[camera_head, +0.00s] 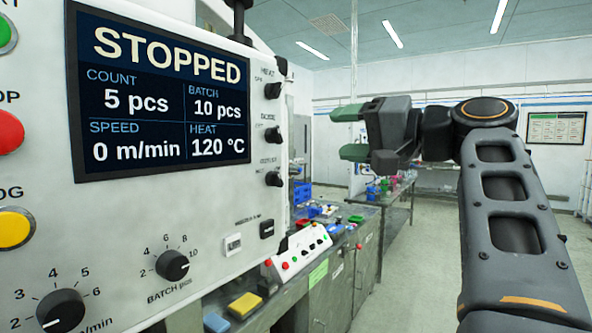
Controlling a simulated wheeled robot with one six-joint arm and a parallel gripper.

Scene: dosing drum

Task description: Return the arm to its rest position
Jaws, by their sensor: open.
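My gripper (350,132) is in the upper middle of the head view, with two green-tipped fingers pointing left, set apart with nothing between them. It is raised in the air to the right of the control panel (215,208), and I see no contact between them. My dark grey arm rises from the lower right edge to a joint at the upper right and bends left to the gripper. The panel's screen (160,90) reads STOPPED, count 5 pcs, batch 10 pcs, speed 0 m/min, heat 120 °C.
The panel fills the left side, with red (8,131) and yellow (14,228) buttons and several black knobs. Below and behind it, a grey cabinet bench (335,290) holds a small button box (300,247), a blue sponge-like block (216,322) and a yellow one (245,306). Open floor lies between bench and arm.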

